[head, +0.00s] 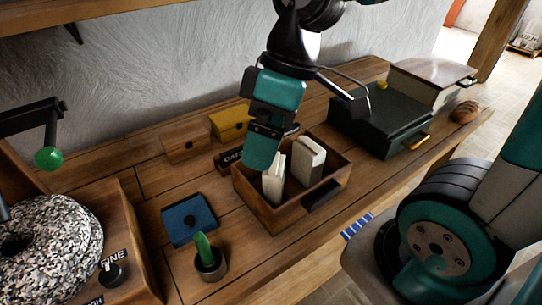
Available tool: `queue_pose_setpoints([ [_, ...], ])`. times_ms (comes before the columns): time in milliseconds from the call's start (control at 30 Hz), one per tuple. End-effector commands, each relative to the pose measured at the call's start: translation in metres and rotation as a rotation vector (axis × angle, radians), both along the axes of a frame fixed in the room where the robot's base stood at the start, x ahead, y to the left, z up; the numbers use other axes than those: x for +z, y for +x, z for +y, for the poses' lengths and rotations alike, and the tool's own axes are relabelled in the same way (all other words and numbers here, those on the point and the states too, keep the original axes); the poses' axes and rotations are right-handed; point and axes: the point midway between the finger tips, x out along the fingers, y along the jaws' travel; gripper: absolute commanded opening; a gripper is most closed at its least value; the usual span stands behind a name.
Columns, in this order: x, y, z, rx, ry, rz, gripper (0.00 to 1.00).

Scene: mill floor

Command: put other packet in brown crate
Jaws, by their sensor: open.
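The brown crate (258,208) is an open wooden box with a dark handle, in the middle of the bench in the head view. Two pale packets stand inside it. The left packet (273,184) leans a little and its upper part is partly covered by my gripper. The right packet (310,160) stands apart from it, by the crate's far right side. My gripper (262,152) is open, pointing down at the crate's left rear side, next to the left packet's top. I cannot tell whether it touches the packet, and one finger is hidden.
A dark green box (378,125) is to the right. A blue square item (188,219) and a pot with a green top (210,264) are front left.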

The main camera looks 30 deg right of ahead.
Motion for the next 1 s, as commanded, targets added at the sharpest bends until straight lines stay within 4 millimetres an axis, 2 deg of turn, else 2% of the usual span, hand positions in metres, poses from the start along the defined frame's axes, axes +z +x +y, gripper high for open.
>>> queue_pose_setpoints([
  [33,0.004,-0.018,0.012,-0.042,-0.001,0.007,1.0],
  [100,0.006,-0.036,0.021,-0.115,-0.001,0.025,1.0],
  [267,0.008,-0.056,0.029,-0.204,0.002,0.051,1.0],
  [1000,0.008,-0.056,0.029,-0.215,0.003,0.056,1.0],
])
